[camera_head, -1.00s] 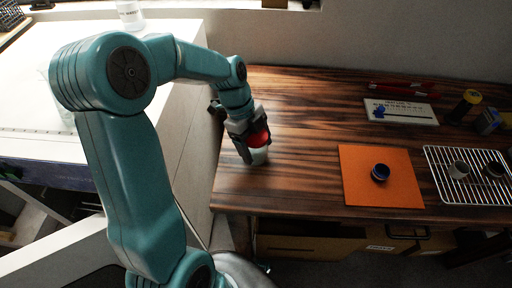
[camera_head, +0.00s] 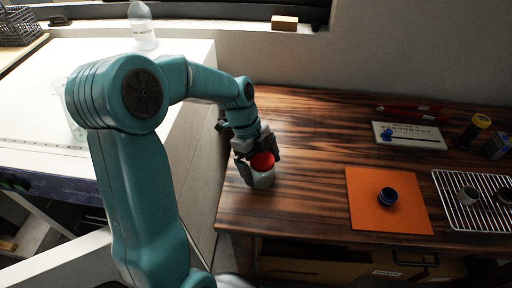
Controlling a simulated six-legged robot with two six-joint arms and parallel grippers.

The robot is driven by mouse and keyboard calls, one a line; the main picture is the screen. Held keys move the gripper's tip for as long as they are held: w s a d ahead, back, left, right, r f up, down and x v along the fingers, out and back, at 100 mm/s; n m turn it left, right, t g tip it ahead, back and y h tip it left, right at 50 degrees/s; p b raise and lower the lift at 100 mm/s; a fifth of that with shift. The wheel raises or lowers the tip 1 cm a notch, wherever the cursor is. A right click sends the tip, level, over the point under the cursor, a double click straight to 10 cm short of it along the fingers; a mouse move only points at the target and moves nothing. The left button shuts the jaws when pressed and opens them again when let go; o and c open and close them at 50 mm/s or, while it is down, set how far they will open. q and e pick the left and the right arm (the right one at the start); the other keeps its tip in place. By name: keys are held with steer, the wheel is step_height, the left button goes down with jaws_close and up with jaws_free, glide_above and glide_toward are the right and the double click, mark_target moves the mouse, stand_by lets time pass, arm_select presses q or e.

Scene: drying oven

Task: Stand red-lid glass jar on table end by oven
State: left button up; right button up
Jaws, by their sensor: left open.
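The red-lid glass jar (camera_head: 263,179) stands upright on the left end of the dark wooden table (camera_head: 310,215), near its left edge. Its red lid (camera_head: 262,161) shows between the fingers. My left gripper (camera_head: 259,170) is open, with its fingers around the upper part of the jar. I cannot tell whether a finger touches it. My right gripper is not in view. No oven can be made out for certain.
An orange mat (camera_head: 408,212) with a dark blue cup (camera_head: 387,197) lies to the right. A white bench (camera_head: 110,85) stands left. The table's middle is clear.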

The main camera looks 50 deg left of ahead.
arm_select(q)
steer(key=p+v, duration=0.1)
steer(key=v, duration=0.9)
steer(key=shift+r, duration=0.35)
steer(key=shift+s, duration=0.2)
